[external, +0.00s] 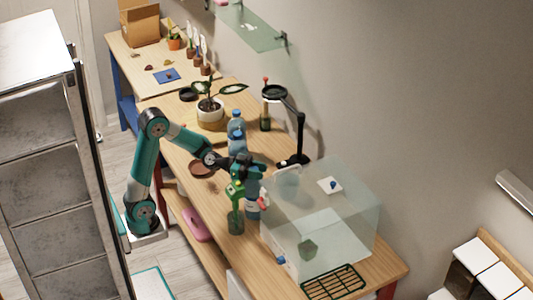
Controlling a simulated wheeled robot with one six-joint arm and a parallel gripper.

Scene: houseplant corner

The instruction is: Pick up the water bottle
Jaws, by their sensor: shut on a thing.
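A clear blue bottle (237,129) with a blue cap stands upright behind my arm, apart from my gripper.
A clear glass case (325,215) is close on the right. A black lamp (299,140), a potted plant (210,112) and a brown saucer (201,169) stand farther back.

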